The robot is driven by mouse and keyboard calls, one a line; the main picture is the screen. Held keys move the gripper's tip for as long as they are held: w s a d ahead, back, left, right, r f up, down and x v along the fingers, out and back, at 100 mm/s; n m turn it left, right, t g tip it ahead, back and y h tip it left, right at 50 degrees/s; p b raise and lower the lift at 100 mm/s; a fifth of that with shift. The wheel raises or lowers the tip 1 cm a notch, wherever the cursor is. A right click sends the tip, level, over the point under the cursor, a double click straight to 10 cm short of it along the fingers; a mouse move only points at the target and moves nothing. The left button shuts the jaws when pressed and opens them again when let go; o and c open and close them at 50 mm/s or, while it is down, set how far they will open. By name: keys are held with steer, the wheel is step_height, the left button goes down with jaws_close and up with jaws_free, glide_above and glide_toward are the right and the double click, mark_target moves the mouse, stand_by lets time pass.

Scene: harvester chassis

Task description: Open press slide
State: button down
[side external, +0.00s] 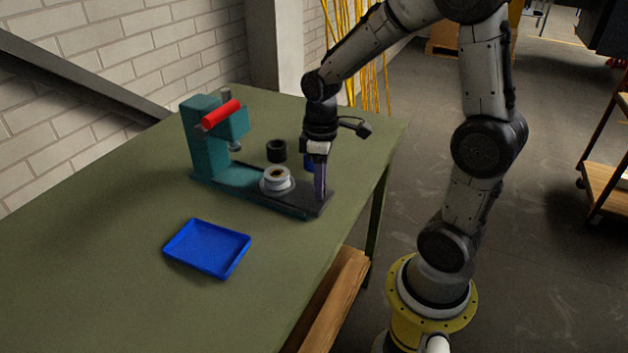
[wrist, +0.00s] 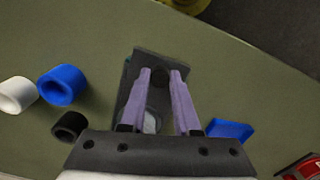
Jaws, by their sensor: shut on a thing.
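The teal press (side external: 205,140) with a red handle (side external: 220,115) stands on the table. Its dark slide (side external: 300,201) extends out from the base toward the table's right edge. A white ring-shaped holder (side external: 276,182) with a tan and dark centre sits on it. My gripper (side external: 320,196) points down at the slide's outer end. In the wrist view my purple fingers (wrist: 161,76) are shut on a small dark knob (wrist: 160,79) near the end of the slide (wrist: 165,60). The fingers partly hide the holder, and the knob is hidden in the side view.
A blue tray (side external: 208,248) lies in front of the press. A black ring (side external: 276,151) stands behind the slide, and a blue ring (side external: 309,162) is partly hidden by my gripper. A white ring (wrist: 17,95) shows in the wrist view. The table's left front is clear.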

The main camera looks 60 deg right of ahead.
steer(key=shift+w+r, duration=0.1)
steer(key=c, duration=0.6)
jaws_free()
steer(key=shift+c, duration=0.2)
step_height(320, 180, up, 14)
steer(key=shift+a, duration=0.1)
steer(key=s+a+f+m+t, duration=0.2)
steer(key=s+a+t, duration=0.3)
steer(key=s, duration=0.6)
steer(key=shift+s+a+f+m+t, duration=0.3)
steer(key=shift+a+m, duration=0.2)
steer(key=shift+a, duration=0.9)
